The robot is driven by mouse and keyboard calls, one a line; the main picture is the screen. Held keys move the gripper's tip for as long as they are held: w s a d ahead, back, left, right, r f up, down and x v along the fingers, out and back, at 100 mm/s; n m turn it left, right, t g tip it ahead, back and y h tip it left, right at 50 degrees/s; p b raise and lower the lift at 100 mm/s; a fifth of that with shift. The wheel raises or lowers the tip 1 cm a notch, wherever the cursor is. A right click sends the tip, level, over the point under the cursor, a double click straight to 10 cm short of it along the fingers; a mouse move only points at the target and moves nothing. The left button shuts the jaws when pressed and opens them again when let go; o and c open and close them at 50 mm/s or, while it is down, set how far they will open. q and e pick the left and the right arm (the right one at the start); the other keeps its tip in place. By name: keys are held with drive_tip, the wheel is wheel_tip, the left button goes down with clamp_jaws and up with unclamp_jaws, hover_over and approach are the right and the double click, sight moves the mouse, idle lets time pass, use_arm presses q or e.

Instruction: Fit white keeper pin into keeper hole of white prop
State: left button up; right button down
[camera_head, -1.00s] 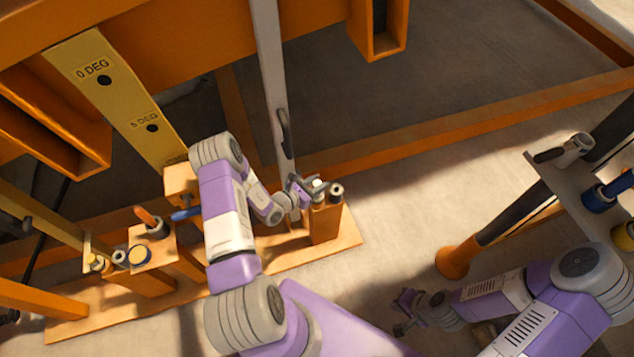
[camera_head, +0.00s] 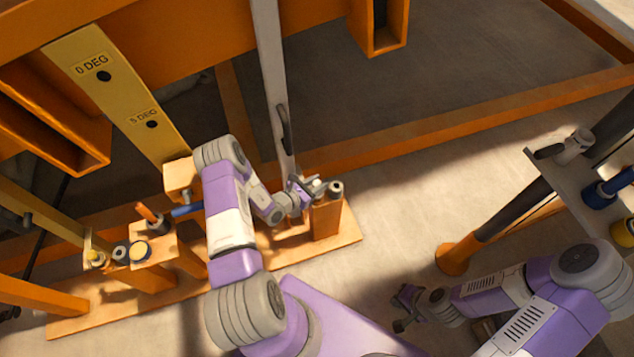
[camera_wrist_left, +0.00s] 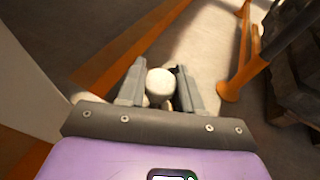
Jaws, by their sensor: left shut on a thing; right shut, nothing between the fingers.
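The white prop (camera_head: 270,75) is a long pale bar with a dark handle, standing upright on the orange base. My left gripper (camera_head: 312,188) is beside the prop's lower end, near an orange post. In the left wrist view my left gripper (camera_wrist_left: 160,88) is shut on a white round-headed piece, the white keeper pin (camera_wrist_left: 160,82). The pin's shaft and the keeper hole are hidden. My right gripper (camera_head: 403,308) is shut and empty, low over the floor at the lower right, away from the prop.
An orange post with a dark-topped cylinder (camera_head: 335,188) stands just right of my left gripper. A yellow plate (camera_head: 125,95) marked 0 DEG and 5 DEG stands at left. A grey shelf (camera_head: 560,180) with several pins is at right. The floor between is clear.

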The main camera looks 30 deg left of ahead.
use_arm(q)
drive_tip(key=shift+f, duration=0.95)
drive_tip(key=o, duration=1.2)
drive_tip(key=shift+c, duration=0.2)
drive_tip(key=p+v, duration=0.2)
drive_tip(key=v, duration=0.5)
drive_tip(key=shift+s+p, duration=0.3)
drive_tip(key=shift+p, duration=0.05)
